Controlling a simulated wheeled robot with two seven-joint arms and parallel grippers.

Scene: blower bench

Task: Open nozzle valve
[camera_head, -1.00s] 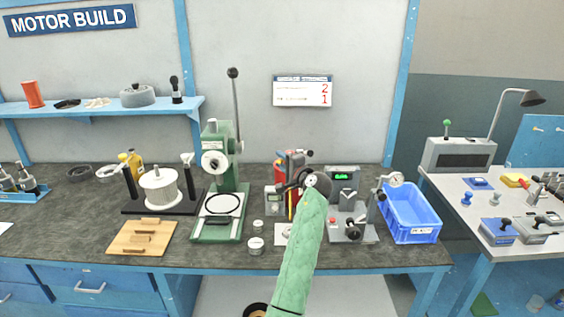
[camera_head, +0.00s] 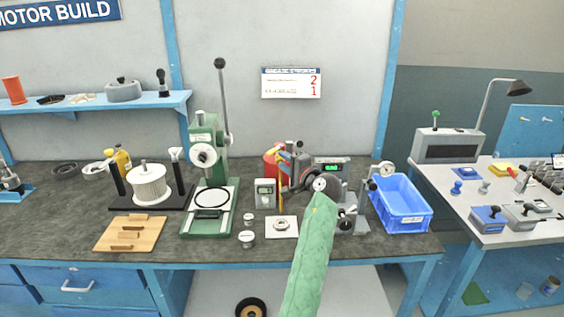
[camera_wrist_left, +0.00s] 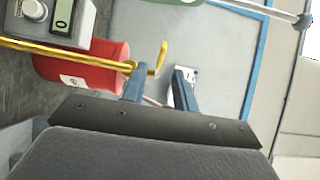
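A red cylinder (camera_head: 271,158) stands at the back of the bench, partly hidden by my left gripper (camera_head: 288,172). In the left wrist view the red cylinder (camera_wrist_left: 88,75) has a thin yellow pipe (camera_wrist_left: 60,50) running to a yellow valve handle (camera_wrist_left: 161,58) at its end. My left gripper (camera_wrist_left: 163,72) is open, with its two blue-grey fingers apart. The yellow handle shows just beyond the fingertips, roughly between them and nearer the left finger. I cannot tell whether a finger touches it. My right gripper is in neither view.
A small meter (camera_head: 265,192) stands close by on the left, and a green press (camera_head: 209,160) farther left. A grey test unit (camera_head: 331,166) and blue bin (camera_head: 403,208) are right. A white pad (camera_head: 282,234) lies in front. Bare bench (camera_head: 205,253) runs along the front edge.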

